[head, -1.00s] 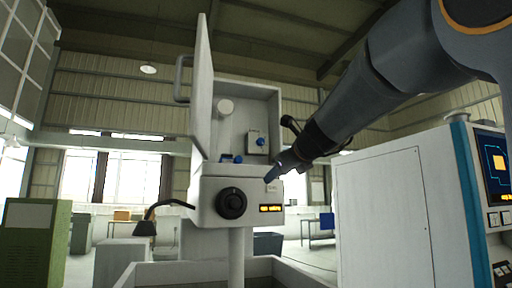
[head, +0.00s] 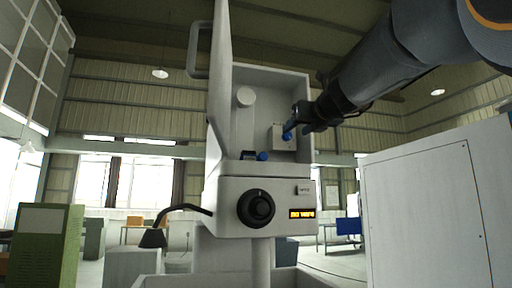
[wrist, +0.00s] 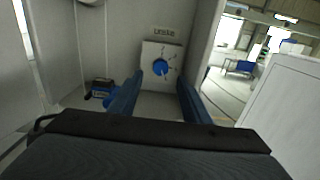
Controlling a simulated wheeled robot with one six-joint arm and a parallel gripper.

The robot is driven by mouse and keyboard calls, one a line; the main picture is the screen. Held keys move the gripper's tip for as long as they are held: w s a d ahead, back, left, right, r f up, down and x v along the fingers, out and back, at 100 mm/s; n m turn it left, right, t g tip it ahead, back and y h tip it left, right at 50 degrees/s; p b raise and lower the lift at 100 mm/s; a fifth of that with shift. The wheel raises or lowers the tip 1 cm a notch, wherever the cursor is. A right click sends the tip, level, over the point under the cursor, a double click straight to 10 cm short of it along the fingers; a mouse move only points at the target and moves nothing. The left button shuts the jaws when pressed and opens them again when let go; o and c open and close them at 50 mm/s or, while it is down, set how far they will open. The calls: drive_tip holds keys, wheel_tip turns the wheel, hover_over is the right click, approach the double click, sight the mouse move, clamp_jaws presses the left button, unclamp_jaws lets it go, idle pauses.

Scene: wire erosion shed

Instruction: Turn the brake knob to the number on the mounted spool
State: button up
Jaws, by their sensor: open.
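The brake knob (wrist: 160,67) is a blue round knob on a pale square plate with small dial marks, inside the open cabinet (head: 290,72). Its plate (head: 277,132) also shows in the head view, partly behind my gripper (head: 289,131). In the wrist view my gripper (wrist: 160,82) is open, its blue fingers on either side of the knob and nearer to me; contact cannot be told. The dial numbers are too small to read. A white round hub (head: 245,96) sits upper left in the cabinet; I cannot make out a spool number.
The cabinet door (head: 218,75) stands open at the left. A small blue and black part (head: 262,156) sits on the cabinet floor, left of the knob. Below are a black dial (head: 256,208) and a lit display (head: 301,214). A tall white cabinet (head: 425,205) stands right.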

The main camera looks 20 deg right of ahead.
sight(288, 136)
drive_tip(key=w+p, duration=0.1)
drive_tip(key=w, duration=0.6)
drive_tip(key=shift+p, duration=0.35)
drive_tip(key=shift+s, duration=0.1)
drive_tip(key=c, duration=1)
